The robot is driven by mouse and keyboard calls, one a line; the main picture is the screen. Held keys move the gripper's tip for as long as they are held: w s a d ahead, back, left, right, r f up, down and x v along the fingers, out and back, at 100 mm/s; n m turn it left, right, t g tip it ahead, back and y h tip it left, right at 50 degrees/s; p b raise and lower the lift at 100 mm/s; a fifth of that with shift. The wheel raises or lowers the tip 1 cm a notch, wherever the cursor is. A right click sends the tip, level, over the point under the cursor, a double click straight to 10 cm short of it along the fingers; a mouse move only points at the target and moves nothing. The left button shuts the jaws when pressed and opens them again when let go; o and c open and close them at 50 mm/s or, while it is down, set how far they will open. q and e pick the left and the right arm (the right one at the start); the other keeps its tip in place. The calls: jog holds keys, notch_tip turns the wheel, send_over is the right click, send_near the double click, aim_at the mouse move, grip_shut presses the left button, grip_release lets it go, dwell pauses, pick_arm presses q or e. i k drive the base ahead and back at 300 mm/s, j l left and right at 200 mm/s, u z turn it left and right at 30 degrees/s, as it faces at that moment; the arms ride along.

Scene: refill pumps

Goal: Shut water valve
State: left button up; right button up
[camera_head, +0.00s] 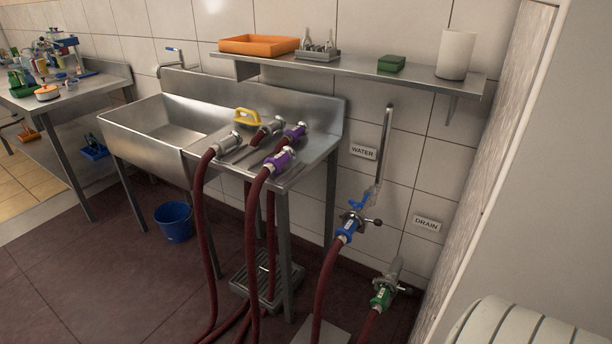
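The water outlet is on the tiled wall at the right, under a small WATER sign (363,152). A vertical metal pipe (385,140) comes down to a valve with a blue handle (359,201). Below it a dark red hose with a blue coupling (347,229) is joined to the outlet. The blue handle is small here, and I cannot tell surely whether it lies along or across the pipe. Neither of my grippers is in view.
A steel sink (170,125) stands left of the outlet, with several hose ends with purple or metal couplings on its drainboard. A green-coupled hose (382,296) joins the outlet by the DRAIN sign (427,224). Red hoses (252,260) hang to the floor.

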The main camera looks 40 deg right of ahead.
aim_at(371, 187)
jog(key=i+j, duration=0.1)
jog(key=i, duration=1.55)
jog(key=i+j+u, duration=0.1)
jog(key=i, duration=0.4)
jog(key=i+j+u, duration=0.15)
jog(key=i, duration=0.4)
jog(key=z, duration=3.6)
